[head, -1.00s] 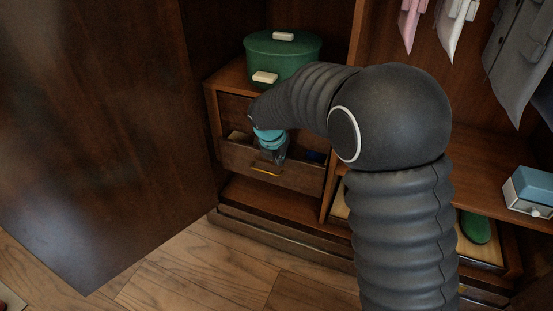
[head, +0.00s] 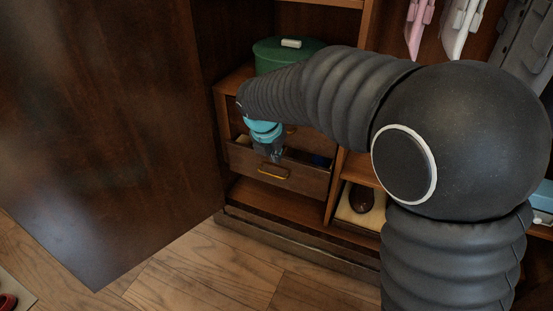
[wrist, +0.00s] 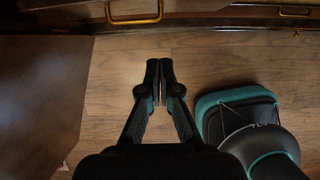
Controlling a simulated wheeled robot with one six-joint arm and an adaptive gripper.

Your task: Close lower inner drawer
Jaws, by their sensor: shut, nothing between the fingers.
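The lower inner drawer (head: 308,178) is wooden with a brass handle (head: 272,173). It stands partly open under the upper drawer in the head view, and dark and blue contents show behind its front. My gripper (head: 275,157) is shut and empty, pointing down at the drawer front just above the handle. I cannot tell whether it touches the wood. In the wrist view my shut fingertips (wrist: 160,66) are over the floor, with a brass handle (wrist: 134,20) at the top edge. My arm partly hides the upper drawer.
A dark armoire door (head: 100,130) stands open at the left. A green lidded box (head: 285,52) sits on the drawer unit. A brown shoe (head: 361,198) lies in the compartment to the right. Clothes hang at the upper right. The wooden floor (head: 190,265) in front is clear.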

